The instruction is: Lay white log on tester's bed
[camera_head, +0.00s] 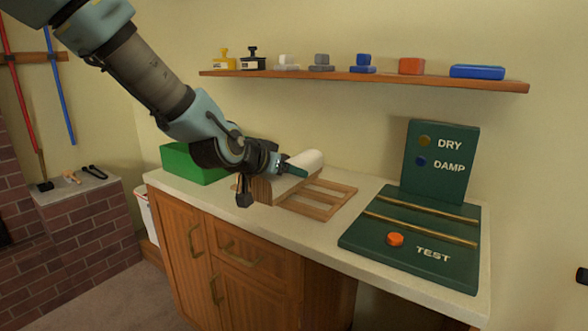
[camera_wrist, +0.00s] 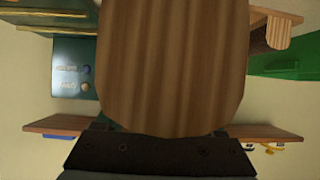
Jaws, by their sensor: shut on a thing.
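My gripper (camera_head: 294,167) is shut on the white log (camera_head: 310,159), above the wooden rack (camera_head: 335,207) on the counter. The log's pale rounded side shows in the head view; a brown wood-grained face of the held piece (camera_wrist: 172,65) fills the middle of the wrist view. The gripper hides part of it. The green tester stands to the right; its flat bed (camera_head: 400,222) has two brass rails, an orange button (camera_head: 395,239) and the word TEST. Its upright panel (camera_head: 440,150) reads DRY and DAMP, and both lamps look dim. The bed is empty.
Another brown log (camera_wrist: 279,32) with a pale end seems to lie on the rack. A green box (camera_head: 190,165) stands at the counter's left. A wall shelf (camera_head: 370,78) with several stamps and blocks hangs above. Bare counter (camera_head: 365,185) lies between rack and tester.

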